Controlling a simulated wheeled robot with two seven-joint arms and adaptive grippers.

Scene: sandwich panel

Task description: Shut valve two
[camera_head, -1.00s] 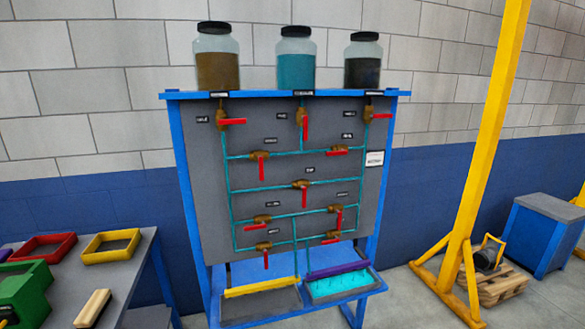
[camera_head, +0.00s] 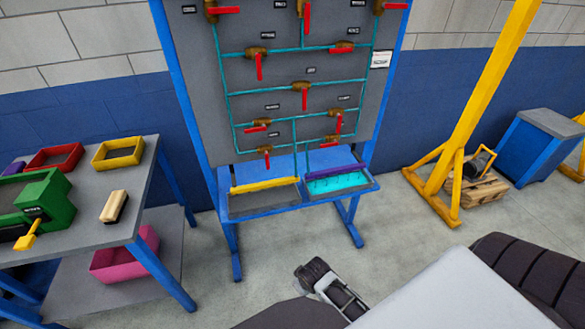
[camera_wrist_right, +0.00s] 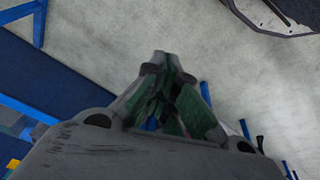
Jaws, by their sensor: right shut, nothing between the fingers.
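A grey panel (camera_head: 270,25) in a blue frame carries teal pipes with several brass valves with red handles. The label plates are too small to read, so I cannot tell which valve is two. In the top row, the left valve (camera_head: 213,10) and right valve (camera_head: 388,6) have sideways handles; the middle valve's handle (camera_head: 306,17) hangs down. Below, handles are mixed, such as the hanging one on the centre valve (camera_head: 303,97). My right gripper (camera_head: 312,274) is low in front of the panel, apart from it. In the wrist view it (camera_wrist_right: 162,60) is shut and empty.
A yellow-edged tray (camera_head: 262,203) and a purple-edged tray (camera_head: 340,184) with teal liquid sit below the panel. A workbench (camera_head: 105,205) with coloured bins stands left. A yellow post (camera_head: 480,105) and blue cabinet (camera_head: 540,145) stand right. Floor between is clear.

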